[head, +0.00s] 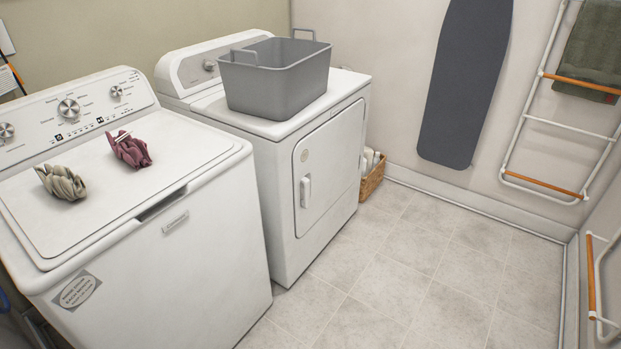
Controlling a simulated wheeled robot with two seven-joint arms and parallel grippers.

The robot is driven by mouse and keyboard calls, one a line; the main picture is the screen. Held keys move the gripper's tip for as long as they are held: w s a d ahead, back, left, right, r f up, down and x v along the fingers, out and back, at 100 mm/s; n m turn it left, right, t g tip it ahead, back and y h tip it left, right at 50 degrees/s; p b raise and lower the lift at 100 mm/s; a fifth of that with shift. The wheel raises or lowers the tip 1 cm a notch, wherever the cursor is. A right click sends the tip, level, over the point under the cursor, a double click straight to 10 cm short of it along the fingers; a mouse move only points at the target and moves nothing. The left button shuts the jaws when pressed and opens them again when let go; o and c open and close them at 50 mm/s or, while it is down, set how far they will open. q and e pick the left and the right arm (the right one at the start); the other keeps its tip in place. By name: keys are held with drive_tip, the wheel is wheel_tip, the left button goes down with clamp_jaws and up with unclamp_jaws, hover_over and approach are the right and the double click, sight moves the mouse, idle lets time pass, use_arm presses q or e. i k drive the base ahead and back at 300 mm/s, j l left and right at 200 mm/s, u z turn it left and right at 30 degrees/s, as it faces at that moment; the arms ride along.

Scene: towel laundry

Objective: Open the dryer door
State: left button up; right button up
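The white dryer (278,200) stands right of the washer, against the back wall. Its front door (330,160) is shut, flush with the front panel. A white upright handle (305,192) sits on the door's left side, near mid-height. Neither of my grippers shows in the head view, so their place relative to the handle cannot be seen.
A grey tub (280,88) stands on the dryer. A white washer (215,235) at left holds two crumpled cloths, beige (61,182) and maroon (130,150). A wicker basket (373,178) sits beyond the dryer. The tiled floor (420,260) before the dryer is clear.

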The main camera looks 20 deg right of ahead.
sight(325, 162)
drive_tip(key=i+l, duration=0.55)
drive_tip(key=l, duration=0.15)
drive_tip(key=i+l+u, duration=0.15)
drive_tip(key=i+l, duration=0.55)
drive_tip(key=l, duration=0.3)
drive_tip(key=i+l, duration=0.1)
drive_tip(key=l, duration=0.3)
drive_tip(key=i+l, duration=0.1)
drive_tip(key=l, duration=0.3)
drive_tip(key=i+l, duration=0.1)
drive_tip(key=l, duration=0.3)
drive_tip(key=i+l, duration=0.15)
drive_tip(key=l, duration=0.85)
drive_tip(key=i+u, duration=0.05)
